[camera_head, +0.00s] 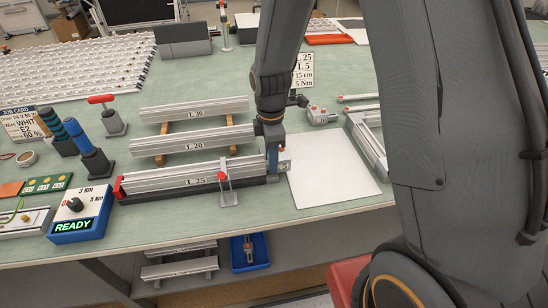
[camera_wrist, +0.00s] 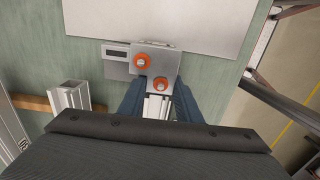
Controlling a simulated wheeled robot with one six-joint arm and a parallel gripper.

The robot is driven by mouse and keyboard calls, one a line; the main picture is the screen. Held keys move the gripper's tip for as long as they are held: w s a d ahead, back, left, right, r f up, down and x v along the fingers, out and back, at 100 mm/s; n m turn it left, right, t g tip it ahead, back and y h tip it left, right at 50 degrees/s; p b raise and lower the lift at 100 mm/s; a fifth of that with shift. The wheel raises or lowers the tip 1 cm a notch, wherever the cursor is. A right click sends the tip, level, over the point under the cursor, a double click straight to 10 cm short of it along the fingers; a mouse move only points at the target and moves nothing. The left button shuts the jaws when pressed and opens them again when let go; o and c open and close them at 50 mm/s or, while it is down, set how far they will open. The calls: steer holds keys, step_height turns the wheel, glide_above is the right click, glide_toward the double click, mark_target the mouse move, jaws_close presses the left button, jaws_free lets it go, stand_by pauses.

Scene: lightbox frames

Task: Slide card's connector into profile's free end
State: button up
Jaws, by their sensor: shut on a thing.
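The L.25 aluminium profile (camera_head: 170,178) lies in the dark fixture near the bench front, its right end at my gripper (camera_head: 274,165). My gripper is shut on a grey metal connector (camera_head: 285,166) with orange screws. In the wrist view the connector (camera_wrist: 166,63) shows as a plate with two orange screws, between and ahead of my fingertips (camera_wrist: 156,90). The profile end (camera_wrist: 156,107) shows between the fingers, right behind the connector. I cannot tell how far the connector sits in it. The card (camera_head: 304,70) reading L 25, L 5, 15 cm, 5 Nm stands at the back.
L.20 (camera_head: 190,142) and L.30 (camera_head: 195,110) profiles lie behind on wooden strips. A clamp (camera_head: 225,182) stands over the L.25 profile. A white sheet (camera_head: 330,170) lies right of my gripper. A blue READY box (camera_head: 80,214) and upright screwdrivers (camera_head: 92,158) are at left.

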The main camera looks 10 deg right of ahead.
steer(key=shift+a, duration=0.45)
steer(key=o, duration=1.2)
steer(key=shift+r, duration=0.15)
steer(key=shift+r+b, duration=1.05)
steer(key=shift+r, duration=2.75)
steer(key=s+d+m+b, duration=0.1)
steer(key=s+d+m, duration=0.3)
steer(key=m, duration=0.5)
steer(key=s+d+f+m+t+b, duration=0.1)
steer(key=s+d+m+b, duration=0.1)
steer(key=s+d+m, duration=0.3)
steer(key=s+m, duration=0.2)
steer(key=m, duration=0.2)
steer(key=shift+s+f, duration=0.3)
steer(key=shift+s, duration=0.05)
